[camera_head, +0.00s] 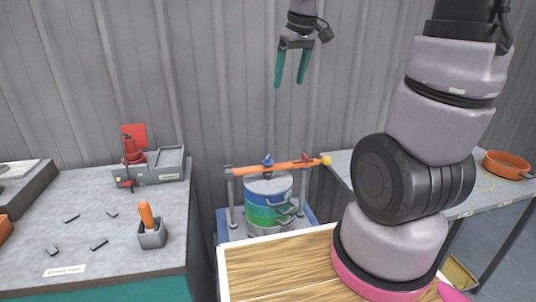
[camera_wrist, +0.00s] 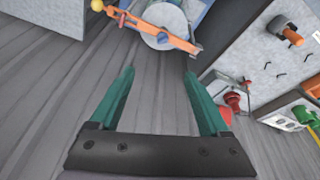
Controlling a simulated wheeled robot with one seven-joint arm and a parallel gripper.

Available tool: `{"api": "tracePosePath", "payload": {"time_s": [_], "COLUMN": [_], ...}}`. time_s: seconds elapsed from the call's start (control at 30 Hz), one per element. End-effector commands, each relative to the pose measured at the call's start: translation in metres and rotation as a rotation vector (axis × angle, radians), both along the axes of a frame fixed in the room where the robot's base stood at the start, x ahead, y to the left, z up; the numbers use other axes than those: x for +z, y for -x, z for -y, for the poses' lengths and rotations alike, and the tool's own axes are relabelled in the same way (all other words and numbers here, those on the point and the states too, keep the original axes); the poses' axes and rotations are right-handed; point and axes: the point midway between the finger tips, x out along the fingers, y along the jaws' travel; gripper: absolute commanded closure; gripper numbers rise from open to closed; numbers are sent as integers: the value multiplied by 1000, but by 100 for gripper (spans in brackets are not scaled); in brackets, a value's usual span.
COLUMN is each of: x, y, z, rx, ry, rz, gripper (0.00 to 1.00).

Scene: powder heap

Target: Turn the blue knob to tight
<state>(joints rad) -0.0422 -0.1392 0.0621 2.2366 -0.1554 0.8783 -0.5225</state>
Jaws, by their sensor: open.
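The blue knob (camera_head: 267,160) sits on top of the orange bar (camera_head: 280,168), above a stack of round bands in grey, blue and green (camera_head: 268,205) between two posts. In the wrist view the orange bar (camera_wrist: 155,30) crosses the round lid near the top, and a small blue part, seemingly the knob (camera_wrist: 165,38), shows at it. My gripper (camera_head: 289,85) is open and empty, its green fingers pointing down, high above the bar. The wrist view shows the same open fingers (camera_wrist: 160,72), with nothing between them.
A red device on a grey box (camera_head: 155,172) and an orange-handled tool in a holder (camera_head: 150,230) stand on the left bench. An orange pan (camera_head: 508,164) is on the right table. A yellow ball (camera_head: 326,160) ends the bar. A wooden top (camera_head: 275,262) lies in front.

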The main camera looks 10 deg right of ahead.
Motion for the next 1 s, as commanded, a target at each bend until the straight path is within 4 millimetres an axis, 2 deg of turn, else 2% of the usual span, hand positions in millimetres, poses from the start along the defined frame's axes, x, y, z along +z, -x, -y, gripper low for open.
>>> {"api": "tracePosePath", "payload": {"time_s": [0.03, 0.2, 0.4, 0.5, 0.77, 1.0], "x": [-18, -75, -140, -159, -185, -229], "y": [-15, -57, -88, -95, -99, -97], "z": [-4, -16, -30, -34, -36, -36], "rx": [69, 319, 564, 637, 685, 684], "ry": [28, 106, 154, 163, 169, 167], "rz": [-37, -130, -213, -235, -252, -253], "gripper": [20, 20, 20, 20, 20, 20]}}
